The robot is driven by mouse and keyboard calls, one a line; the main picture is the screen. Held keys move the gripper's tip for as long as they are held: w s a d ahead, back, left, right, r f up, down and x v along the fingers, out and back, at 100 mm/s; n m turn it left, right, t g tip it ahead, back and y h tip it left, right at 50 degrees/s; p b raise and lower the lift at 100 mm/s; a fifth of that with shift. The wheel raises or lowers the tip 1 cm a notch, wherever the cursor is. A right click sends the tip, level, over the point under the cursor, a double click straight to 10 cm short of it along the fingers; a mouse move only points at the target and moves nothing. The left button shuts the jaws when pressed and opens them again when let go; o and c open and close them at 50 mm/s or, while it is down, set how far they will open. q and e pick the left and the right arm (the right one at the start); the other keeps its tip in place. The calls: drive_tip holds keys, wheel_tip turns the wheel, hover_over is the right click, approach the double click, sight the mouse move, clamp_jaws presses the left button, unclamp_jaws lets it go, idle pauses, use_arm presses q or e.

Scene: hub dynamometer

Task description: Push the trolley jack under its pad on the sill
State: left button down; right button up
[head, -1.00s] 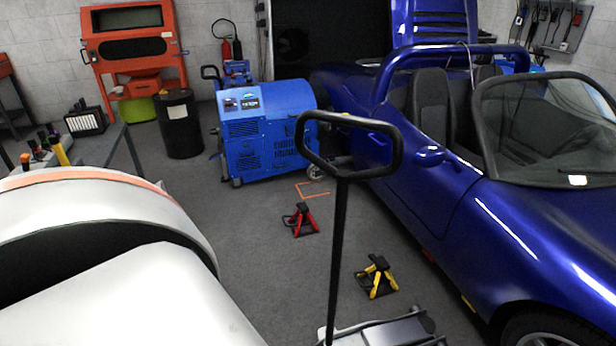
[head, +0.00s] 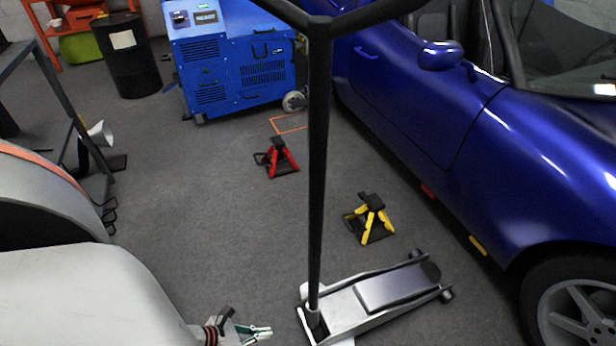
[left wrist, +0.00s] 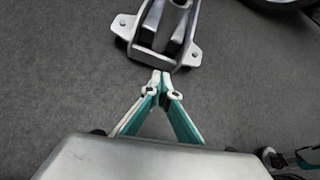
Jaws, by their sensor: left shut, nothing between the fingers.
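The silver trolley jack (head: 395,288) stands on the floor with its tall black handle (head: 318,150) upright. Its front end points right, toward the blue car (head: 440,120), and is clear of it. A red pad (head: 428,191) and a yellow pad (head: 478,245) show along the car's sill. My left gripper (head: 262,332) is low, just left of the jack's rear end. In the left wrist view its closed tips (left wrist: 161,78) are at the jack's rear edge (left wrist: 157,58); I cannot tell if they touch. What seems to be my right gripper (left wrist: 300,158) shows partly in the left wrist view.
A yellow jack stand (head: 371,220) is on the floor beyond the jack, near the car. A red jack stand (head: 278,158) is farther back. A blue machine (head: 230,60) and a black drum (head: 128,55) stand behind. The car's front wheel (head: 575,300) is at right.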

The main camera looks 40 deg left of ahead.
use_arm(q)
wheel_tip(320, 180, down, 3)
drive_tip(key=s+m, duration=0.2)
drive_tip(key=b, duration=0.3)
approach(303, 330)
wheel_tip(303, 330, down, 4)
drive_tip(key=w, duration=0.3)
drive_tip(key=shift+w+d, duration=0.45)
drive_tip(key=shift+d, duration=0.2)
drive_tip(key=shift+w+f, duration=0.1)
drive_tip(key=shift+f, duration=0.05)
use_arm(e)
drive_tip(key=a+m, duration=0.2)
drive_tip(key=s+a+f+m, duration=0.1)
drive_tip(key=shift+s+y, duration=0.1)
drive_tip(key=shift+y, duration=0.2)
use_arm(q)
drive_tip(key=shift+g, duration=0.3)
use_arm(e)
drive_tip(key=shift+f, duration=0.1)
use_arm(q)
drive_tip(key=shift+d, duration=0.1)
use_arm(e)
drive_tip(key=shift+s, duration=0.1)
